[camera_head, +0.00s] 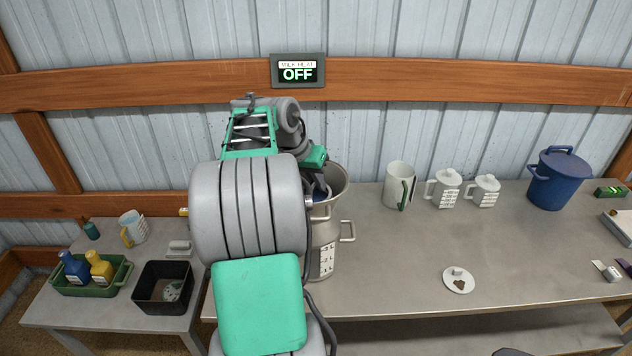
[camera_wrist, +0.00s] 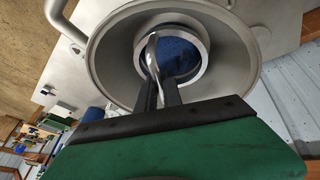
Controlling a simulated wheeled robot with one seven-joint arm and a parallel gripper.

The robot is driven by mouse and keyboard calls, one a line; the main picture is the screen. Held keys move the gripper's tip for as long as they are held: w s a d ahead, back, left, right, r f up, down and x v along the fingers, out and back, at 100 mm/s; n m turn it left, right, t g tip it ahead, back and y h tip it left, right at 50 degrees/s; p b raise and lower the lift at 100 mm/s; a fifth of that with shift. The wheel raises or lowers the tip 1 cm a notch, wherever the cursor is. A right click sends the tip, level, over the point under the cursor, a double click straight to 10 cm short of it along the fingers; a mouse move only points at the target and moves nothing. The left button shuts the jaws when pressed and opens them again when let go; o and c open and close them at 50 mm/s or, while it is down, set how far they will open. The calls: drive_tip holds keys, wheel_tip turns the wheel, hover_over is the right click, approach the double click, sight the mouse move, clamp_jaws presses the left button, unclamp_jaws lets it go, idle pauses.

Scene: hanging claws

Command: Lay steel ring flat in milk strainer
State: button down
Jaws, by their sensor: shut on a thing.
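The milk strainer is a wide grey metal bowl; the wrist view shows its inner wall (camera_wrist: 112,65) and a blue disc (camera_wrist: 180,52) in its round bottom opening. In the head view the strainer (camera_head: 338,180) sits on top of a metal can, partly hidden by my arm. The steel ring (camera_wrist: 152,55) shows as a thin, curved, shiny band seen nearly edge-on, so it stands steeply tilted, not flat. My gripper (camera_wrist: 166,85) is shut on it inside the bowl, over the blue disc. Whether the ring touches the disc I cannot tell.
The metal can (camera_head: 325,250) stands on a long grey table (camera_head: 400,290). To its right are a white jug (camera_head: 398,185), two lidded white cups, a blue pot (camera_head: 558,180) and a small white lid (camera_head: 458,280). A side table at left holds bottles and a black bin (camera_head: 162,290).

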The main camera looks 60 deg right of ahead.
drive_tip(key=shift+f+b, duration=0.5)
drive_tip(key=shift+f, duration=0.15)
drive_tip(key=c, duration=1.4)
unclamp_jaws()
drive_tip(key=shift+r+p, duration=3.2)
drive_tip(key=shift+r, duration=0.4)
